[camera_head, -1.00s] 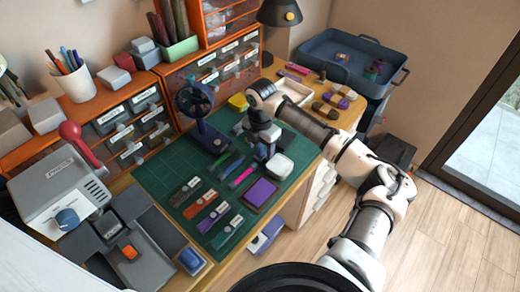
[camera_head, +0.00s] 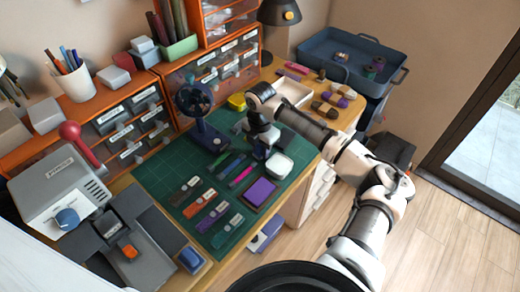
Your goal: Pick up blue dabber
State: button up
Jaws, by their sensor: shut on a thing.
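My gripper (camera_head: 262,143) points down over the green mat, left of the white-lidded tin. It is small and partly hidden by its own dark body. It is shut on a small dark blue thing (camera_head: 261,153), which I take to be the blue dabber. Only part of it shows below the fingers, and I cannot tell whether it touches the mat. The white-lidded tin (camera_head: 279,166) stands close beside it on the right.
The green cutting mat (camera_head: 160,177) carries a dark blue fan (camera_head: 197,110), several labelled strips and a purple pad (camera_head: 260,192). A grey press (camera_head: 60,190) stands at the left. A white tray (camera_head: 293,92) and a blue bin (camera_head: 345,60) are beyond my arm.

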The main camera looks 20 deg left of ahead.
notch_tip(320, 180, up, 20)
jog(key=b, duration=0.2)
jog(key=shift+b, duration=0.35)
jog(key=o, duration=0.4)
jog(key=c, duration=0.3)
